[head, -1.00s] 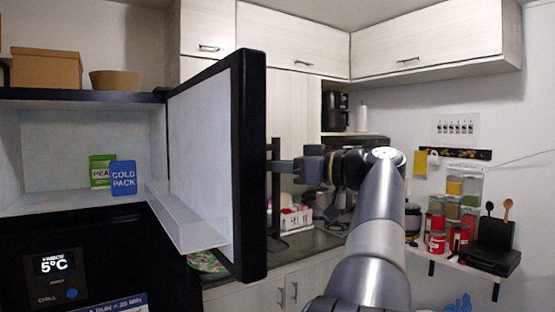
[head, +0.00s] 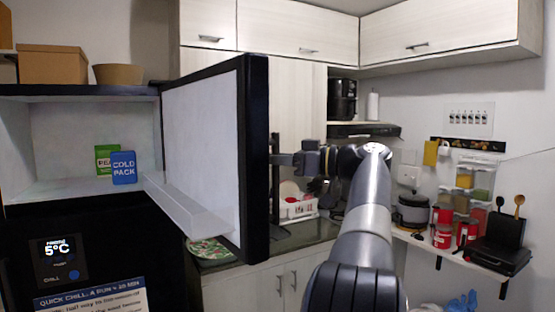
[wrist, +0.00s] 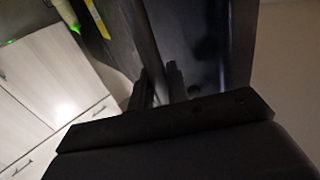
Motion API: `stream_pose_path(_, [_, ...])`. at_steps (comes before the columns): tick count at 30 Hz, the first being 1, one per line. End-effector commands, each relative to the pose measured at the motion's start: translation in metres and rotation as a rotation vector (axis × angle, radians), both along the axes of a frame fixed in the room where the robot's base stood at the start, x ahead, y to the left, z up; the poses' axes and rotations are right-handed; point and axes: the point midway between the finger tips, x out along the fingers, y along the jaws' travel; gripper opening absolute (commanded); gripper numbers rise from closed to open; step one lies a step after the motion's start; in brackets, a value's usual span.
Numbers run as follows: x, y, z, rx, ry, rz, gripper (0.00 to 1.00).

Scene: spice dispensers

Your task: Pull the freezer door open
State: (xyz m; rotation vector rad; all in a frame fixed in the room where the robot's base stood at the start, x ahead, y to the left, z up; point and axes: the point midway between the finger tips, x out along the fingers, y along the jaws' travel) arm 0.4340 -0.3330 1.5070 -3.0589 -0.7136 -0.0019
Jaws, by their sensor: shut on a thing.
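The freezer door (head: 206,150) stands swung open in the head view, its white inner face and clear bin (head: 186,208) showing, with a black frame edge (head: 254,165). The dark vertical handle (head: 275,195) is on the door's outer side. My gripper (head: 281,160) is shut on the handle at its upper part. In the wrist view my gripper (wrist: 155,86) has its fingers either side of the handle bar (wrist: 147,45). The freezer compartment (head: 65,135) is open to view, with a blue cold pack (head: 123,168) and a green packet (head: 103,152) on its floor.
A cardboard box (head: 52,64) and a bowl (head: 118,74) sit on top of the freezer. A counter (head: 290,240) with a dish rack (head: 297,207) lies behind the door. A wall shelf (head: 450,255) with red tins stands at right.

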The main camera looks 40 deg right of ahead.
Motion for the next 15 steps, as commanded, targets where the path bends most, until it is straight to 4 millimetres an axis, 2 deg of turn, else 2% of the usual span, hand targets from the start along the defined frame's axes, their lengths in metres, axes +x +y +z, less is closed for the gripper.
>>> stream_pose_path(1, [0.0004,0.0011,0.0016,-0.002,-0.003,0.001,0.00])
stream_pose_path(2, [0.0004,0.0011,0.0016,-0.002,-0.003,0.001,0.18])
stream_pose_path(8, [0.0002,0.0007,0.0009,-0.001,-0.002,0.000,0.35])
stream_pose_path(15, [-0.0006,-0.0001,0.0003,-0.001,0.000,0.000,0.35])
